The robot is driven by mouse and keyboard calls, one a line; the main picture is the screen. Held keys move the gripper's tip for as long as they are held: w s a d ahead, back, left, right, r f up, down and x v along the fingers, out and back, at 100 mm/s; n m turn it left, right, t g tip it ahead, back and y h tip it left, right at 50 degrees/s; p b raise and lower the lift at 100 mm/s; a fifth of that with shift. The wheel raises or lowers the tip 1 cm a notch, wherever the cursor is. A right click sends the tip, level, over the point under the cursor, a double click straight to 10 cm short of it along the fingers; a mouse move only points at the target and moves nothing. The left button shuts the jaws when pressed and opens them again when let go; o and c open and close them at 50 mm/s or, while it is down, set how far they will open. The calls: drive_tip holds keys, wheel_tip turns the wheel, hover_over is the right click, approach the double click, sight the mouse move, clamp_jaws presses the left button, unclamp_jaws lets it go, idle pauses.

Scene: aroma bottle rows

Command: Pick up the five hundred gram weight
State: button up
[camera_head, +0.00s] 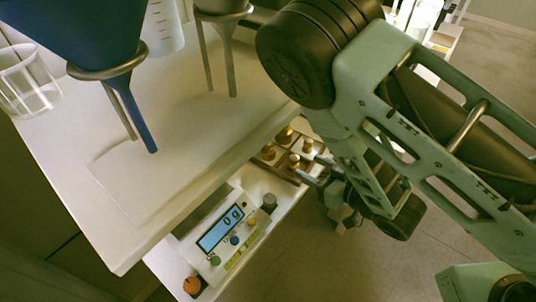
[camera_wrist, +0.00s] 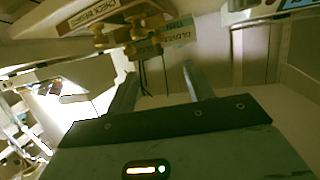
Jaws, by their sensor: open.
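Several brass weights (camera_head: 294,160) stand in a wooden holder (camera_head: 270,166) on the lower shelf. I cannot read which one is five hundred grams. My gripper (camera_head: 314,170) is at the right side of the holder, close to the weights, partly hidden by my arm. In the wrist view my gripper (camera_wrist: 163,85) is open, with its two fingers apart and nothing held between them. The brass weights (camera_wrist: 130,35) show beyond the fingertips, at the top of that view, near labels that are upside down.
A white scale (camera_head: 220,232) reading 0 g sits on the lower shelf, left of the holder. The upper tabletop (camera_head: 165,185) overhangs the shelf and carries a blue funnel (camera_head: 128,100) and a glass beaker (camera_head: 25,82). Floor is open at right.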

sight(272, 145)
drive_tip(key=b+x, duration=0.3)
drive_tip(key=shift+a+f, duration=0.1)
drive_tip(key=shift+f, duration=0.2)
drive_tip(key=b+x, duration=0.2)
drive_tip(key=b, duration=0.6)
drive_tip(key=shift+w+a, duration=0.1)
drive_tip(key=shift+w, duration=0.05)
drive_tip(key=b+x, duration=0.1)
drive_tip(key=x, duration=0.2)
drive_tip(key=shift+w+a, duration=0.2)
drive_tip(key=shift+w, duration=0.1)
drive_tip(key=shift+x, duration=3.05)
drive_tip(key=shift+w+d+r, duration=0.15)
clamp_jaws()
